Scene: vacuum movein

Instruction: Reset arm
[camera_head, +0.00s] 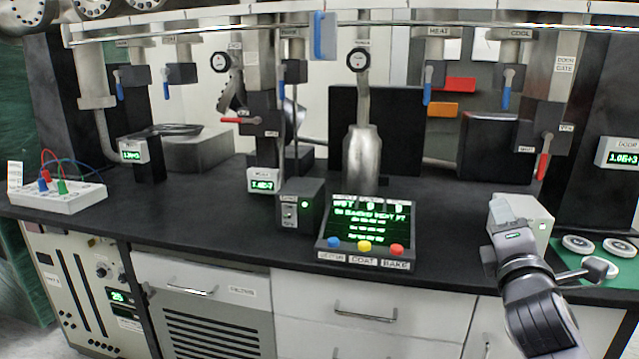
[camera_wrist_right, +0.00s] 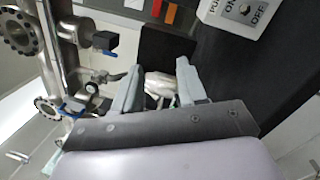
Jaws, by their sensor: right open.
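My right arm comes in from the lower right of the head view. Its gripper (camera_head: 508,228) is raised over the front right of the black bench, at the left side of a white box (camera_head: 536,212) with a small green light. The gripper partly hides this box, and I cannot tell from the head view whether they touch. In the right wrist view the two grey fingers (camera_wrist_right: 160,88) stand apart with nothing held between them. A white switch box marked ON and OFF (camera_wrist_right: 240,14) shows at the top right there, clear of the fingers. My left gripper is not in view.
A console with blue, yellow and red buttons (camera_head: 365,247) stands at the bench's front middle, beside a dark box (camera_head: 301,204). Metal pipes and valve handles (camera_head: 428,85) hang above. Round flanges lie on a green mat (camera_head: 606,290) at right. Bare bench (camera_head: 440,215) lies between console and gripper.

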